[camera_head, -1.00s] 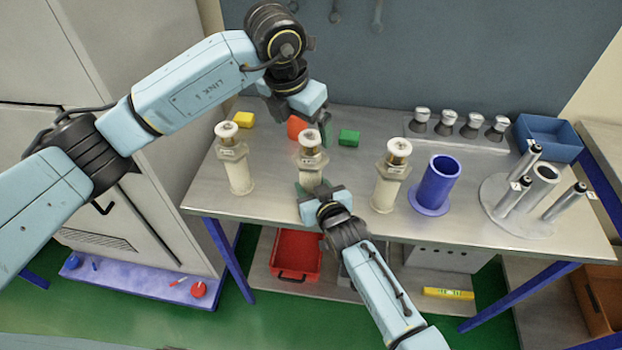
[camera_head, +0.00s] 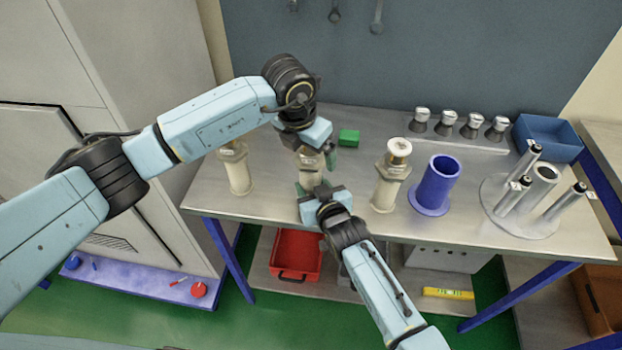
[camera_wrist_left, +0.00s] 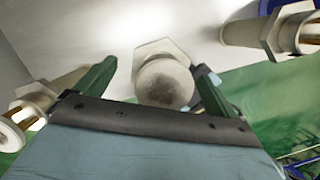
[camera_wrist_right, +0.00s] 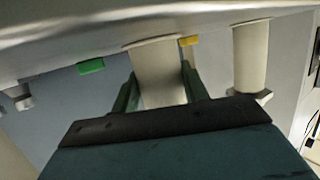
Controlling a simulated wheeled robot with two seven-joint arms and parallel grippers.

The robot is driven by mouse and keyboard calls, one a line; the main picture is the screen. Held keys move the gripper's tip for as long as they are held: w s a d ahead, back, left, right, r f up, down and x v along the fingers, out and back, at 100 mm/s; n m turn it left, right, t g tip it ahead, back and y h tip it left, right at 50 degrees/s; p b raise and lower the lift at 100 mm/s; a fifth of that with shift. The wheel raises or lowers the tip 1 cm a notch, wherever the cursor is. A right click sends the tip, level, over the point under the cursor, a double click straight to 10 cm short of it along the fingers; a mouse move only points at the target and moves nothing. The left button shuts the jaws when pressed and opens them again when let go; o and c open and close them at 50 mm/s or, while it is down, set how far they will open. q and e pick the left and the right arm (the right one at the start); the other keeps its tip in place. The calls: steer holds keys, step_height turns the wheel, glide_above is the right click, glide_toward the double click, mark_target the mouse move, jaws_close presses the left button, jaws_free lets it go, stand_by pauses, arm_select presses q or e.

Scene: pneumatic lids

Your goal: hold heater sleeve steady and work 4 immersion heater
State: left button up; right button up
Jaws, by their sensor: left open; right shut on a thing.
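Three cream heater sleeves with hexagonal collars stand in a row: the left one (camera_head: 240,176), the middle one (camera_head: 308,172) and the right one (camera_head: 387,188). My right gripper (camera_head: 318,194) is shut on the middle sleeve low down; the right wrist view shows its fingers either side of the pale shaft (camera_wrist_right: 158,75). My left gripper (camera_head: 318,152) is open over the middle sleeve's top. In the left wrist view, the round immersion heater head (camera_wrist_left: 165,82) lies between the spread fingers with a hexagonal collar behind it. Whether the fingers touch the head I cannot tell. The arm hides the left sleeve's top.
A blue flanged cylinder (camera_head: 436,186) and a round stand (camera_head: 525,222) with upright rods are on the right of the bench. Several metal-capped pieces (camera_head: 446,124) and a blue bin (camera_head: 550,138) stand behind. A green block (camera_head: 349,137) lies behind the middle sleeve.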

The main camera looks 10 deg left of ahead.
stand_by(0.7)
arm_select(q)
steer(key=c, duration=1.2)
steer(key=shift+r, duration=0.15)
